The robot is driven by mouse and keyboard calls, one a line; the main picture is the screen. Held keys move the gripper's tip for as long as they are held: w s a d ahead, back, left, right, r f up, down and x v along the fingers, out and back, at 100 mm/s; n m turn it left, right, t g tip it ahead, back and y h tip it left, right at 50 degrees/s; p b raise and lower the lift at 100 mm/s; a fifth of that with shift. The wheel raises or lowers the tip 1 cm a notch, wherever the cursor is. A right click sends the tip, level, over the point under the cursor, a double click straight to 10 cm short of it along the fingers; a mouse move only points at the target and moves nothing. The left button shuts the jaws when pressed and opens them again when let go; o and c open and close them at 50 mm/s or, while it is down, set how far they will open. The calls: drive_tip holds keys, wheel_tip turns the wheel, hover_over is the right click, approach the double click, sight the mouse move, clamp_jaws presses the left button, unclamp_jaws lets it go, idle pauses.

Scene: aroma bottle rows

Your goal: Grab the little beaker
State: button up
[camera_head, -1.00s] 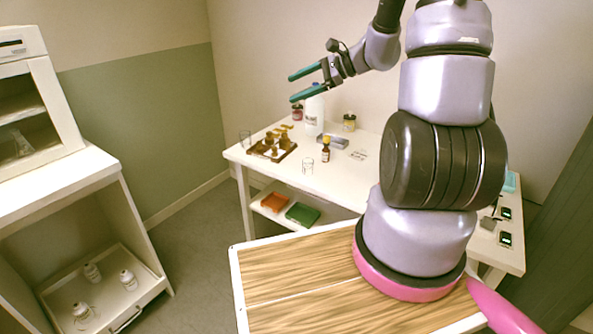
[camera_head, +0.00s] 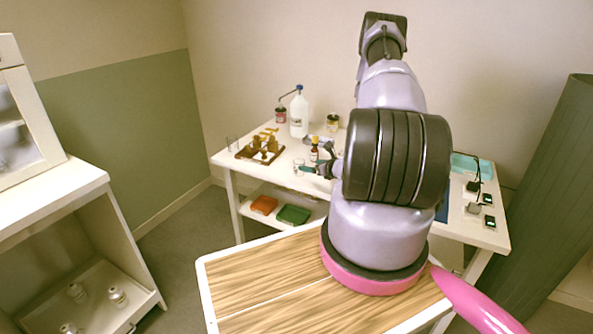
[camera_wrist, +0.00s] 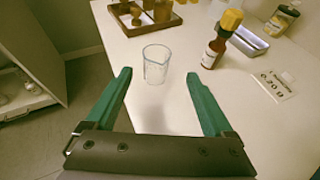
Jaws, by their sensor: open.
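The little beaker (camera_wrist: 156,64) is clear glass and stands upright near the front edge of the white table. It also shows in the head view (camera_head: 299,167), close to my gripper tips. My gripper (camera_wrist: 157,88) is open, with one green finger on each side of the line to the beaker. The beaker is just beyond the fingertips in the wrist view, not between them, and nothing is held. In the head view my gripper (camera_head: 308,170) is low over the table, partly hidden by my arm.
A wooden rack (camera_wrist: 142,18) stands behind left. A large white bottle (camera_head: 299,115) is at the back.

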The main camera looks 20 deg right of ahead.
drive_tip(key=x, duration=0.8)
drive_tip(key=shift+w+a+f, duration=0.25)
drive_tip(key=shift+a, duration=0.05)
clamp_jaws()
